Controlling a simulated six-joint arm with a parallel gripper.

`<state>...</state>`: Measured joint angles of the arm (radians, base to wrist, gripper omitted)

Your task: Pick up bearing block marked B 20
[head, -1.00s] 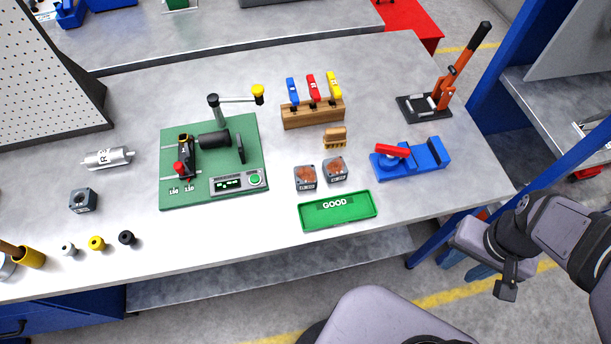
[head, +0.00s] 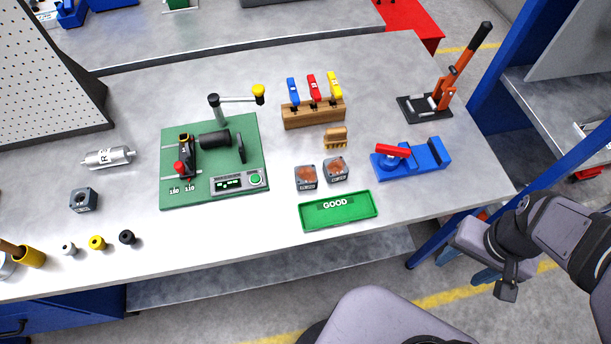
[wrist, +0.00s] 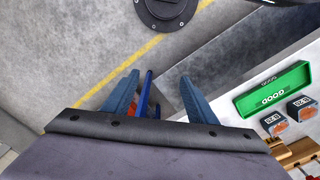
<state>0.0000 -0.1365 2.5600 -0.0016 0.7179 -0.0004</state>
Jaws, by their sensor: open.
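Two grey bearing blocks with orange-brown faces stand side by side behind the green GOOD tray (head: 338,222): a left one (head: 305,187) and a right one (head: 336,178). A third grey block (head: 83,209) stands alone at the table's left. The marks are too small in the head view to read surely. The wrist view shows the pair's left block (wrist: 301,103) and right block (wrist: 270,119) with white labels; I cannot read them with certainty. My gripper (head: 468,266) hangs off the table's right front edge. Its blue fingers (wrist: 160,82) are open and empty, well apart from the blocks.
A blue vise-like fixture (head: 428,160) is to the right, a green test plate (head: 215,190) to the left. A blue post (head: 510,100) rises at the right.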

